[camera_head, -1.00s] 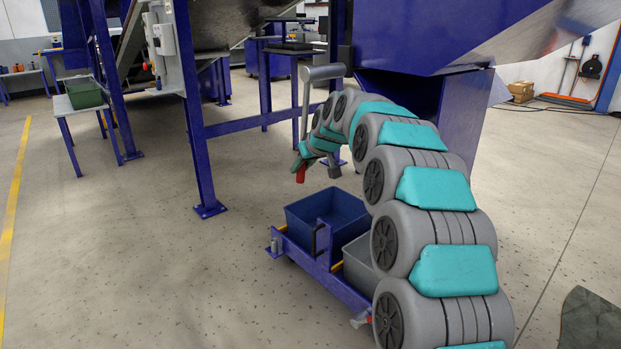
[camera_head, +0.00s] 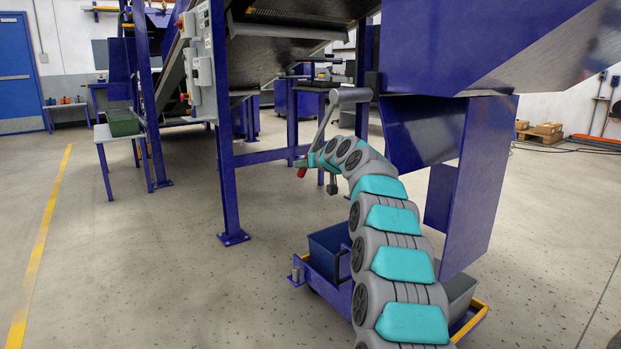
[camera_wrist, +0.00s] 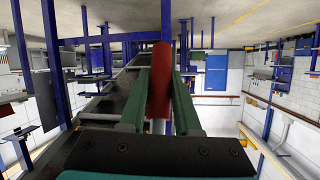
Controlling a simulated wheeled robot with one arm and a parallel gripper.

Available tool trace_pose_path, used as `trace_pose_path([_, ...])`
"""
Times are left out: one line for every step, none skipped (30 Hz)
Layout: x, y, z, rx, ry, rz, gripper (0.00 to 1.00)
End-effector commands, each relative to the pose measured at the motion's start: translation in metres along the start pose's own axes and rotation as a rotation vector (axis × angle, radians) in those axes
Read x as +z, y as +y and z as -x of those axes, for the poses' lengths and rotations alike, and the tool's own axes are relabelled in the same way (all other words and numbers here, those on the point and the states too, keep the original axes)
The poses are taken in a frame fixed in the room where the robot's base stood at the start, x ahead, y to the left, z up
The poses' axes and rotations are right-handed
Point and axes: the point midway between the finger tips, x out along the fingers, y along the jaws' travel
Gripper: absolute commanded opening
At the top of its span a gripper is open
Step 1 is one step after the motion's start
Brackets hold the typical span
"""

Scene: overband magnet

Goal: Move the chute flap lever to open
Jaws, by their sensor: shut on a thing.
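The chute flap lever (camera_head: 322,122) is a grey bar hanging from a thick grey pivot below the blue chute (camera_head: 455,45). It slants down to the left and ends in a red grip (camera_head: 301,172). My gripper (camera_head: 304,165) is at this lower end, with my arm reaching up to it from below right. In the wrist view, the red grip (camera_wrist: 159,85) stands between the two green fingers of my gripper (camera_wrist: 159,95), which are shut on it. The flap itself cannot be made out clearly.
Below the chute, a blue bin (camera_head: 328,250) and a grey bin (camera_head: 461,290) sit on a low cart (camera_head: 472,322). A blue frame post (camera_head: 226,150) stands left of the lever. A small table (camera_head: 103,134) holds a green bin (camera_head: 123,123). The floor at left is clear.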

Motion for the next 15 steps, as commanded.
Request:
trace_pose_path([0.000,-0.001,-0.004,-0.002,0.012,-0.001,0.00])
trace_pose_path([-0.002,-0.001,-0.005,-0.003,0.021,-0.001,0.00])
trace_pose_path([-0.004,-0.001,-0.005,-0.004,0.030,-0.002,0.00])
trace_pose_path([-0.006,-0.002,-0.006,-0.005,0.036,-0.003,0.00])
trace_pose_path([-0.007,-0.002,-0.007,-0.006,0.041,-0.004,0.00])
trace_pose_path([-0.009,-0.003,-0.007,-0.008,0.047,-0.006,0.00])
trace_pose_path([-0.009,-0.003,-0.008,-0.009,0.051,-0.007,0.00])
trace_pose_path([-0.010,-0.003,-0.008,-0.010,0.054,-0.007,0.00])
trace_pose_path([-0.011,-0.003,-0.009,-0.010,0.058,-0.008,0.00])
trace_pose_path([-0.012,-0.003,-0.009,-0.010,0.061,-0.008,0.00])
trace_pose_path([-0.013,-0.003,-0.009,-0.010,0.063,-0.008,0.00])
trace_pose_path([-0.013,-0.004,-0.009,-0.011,0.065,-0.008,0.00])
trace_pose_path([-0.014,-0.004,-0.009,-0.011,0.067,-0.008,0.00])
trace_pose_path([-0.014,-0.004,-0.009,-0.011,0.068,-0.008,0.00])
trace_pose_path([-0.015,-0.004,-0.009,-0.011,0.069,-0.008,0.00])
